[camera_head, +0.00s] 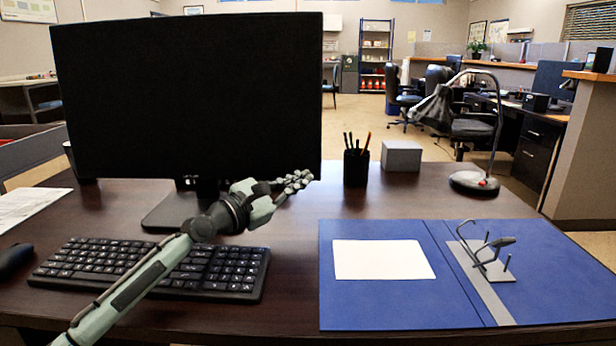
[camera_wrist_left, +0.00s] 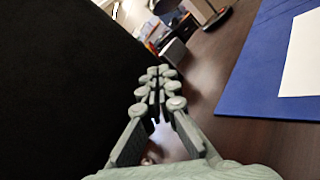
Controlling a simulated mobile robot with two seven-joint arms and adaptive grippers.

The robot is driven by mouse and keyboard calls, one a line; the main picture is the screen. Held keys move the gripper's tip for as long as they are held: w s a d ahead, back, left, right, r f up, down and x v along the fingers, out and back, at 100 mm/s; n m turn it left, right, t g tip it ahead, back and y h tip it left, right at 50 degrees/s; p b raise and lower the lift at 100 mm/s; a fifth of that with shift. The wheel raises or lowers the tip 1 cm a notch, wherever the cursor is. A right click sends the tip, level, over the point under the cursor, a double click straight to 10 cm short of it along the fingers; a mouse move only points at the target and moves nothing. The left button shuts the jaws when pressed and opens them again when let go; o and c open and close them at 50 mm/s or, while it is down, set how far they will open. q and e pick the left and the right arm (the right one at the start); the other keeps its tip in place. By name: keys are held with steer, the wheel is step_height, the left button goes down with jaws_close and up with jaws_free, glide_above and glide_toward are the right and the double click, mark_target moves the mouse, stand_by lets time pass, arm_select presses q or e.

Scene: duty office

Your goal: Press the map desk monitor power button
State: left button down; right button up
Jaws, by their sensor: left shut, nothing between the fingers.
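A large black monitor (camera_head: 187,95) stands on the dark desk with its screen dark. It fills the left side of the left wrist view (camera_wrist_left: 50,90). I cannot make out its power button in either view. My left gripper (camera_head: 303,178) is shut and empty. In the head view its fingertips point right, in front of the monitor's lower right corner. In the left wrist view the closed fingers (camera_wrist_left: 162,72) run beside the dark screen edge. Whether they touch the monitor I cannot tell. My right gripper is not in view.
A black keyboard (camera_head: 150,268) lies below my left arm. A pen cup (camera_head: 356,168), a grey box (camera_head: 401,156) and a desk lamp (camera_head: 474,182) stand to the right. An open blue binder (camera_head: 384,304) covers the front right. Bare desk (camera_head: 290,215) lies between keyboard and binder.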

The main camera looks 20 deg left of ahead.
arm_select(q)
steer(key=shift+s, duration=0.2)
steer(key=shift+d+r, duration=0.1)
steer(key=s+d+p, duration=0.1)
steer(key=s+p, duration=0.4)
steer(key=shift+s+d+r+p, duration=0.15)
steer(key=shift+s+d+p, duration=0.15)
steer(key=shift+s, duration=0.1)
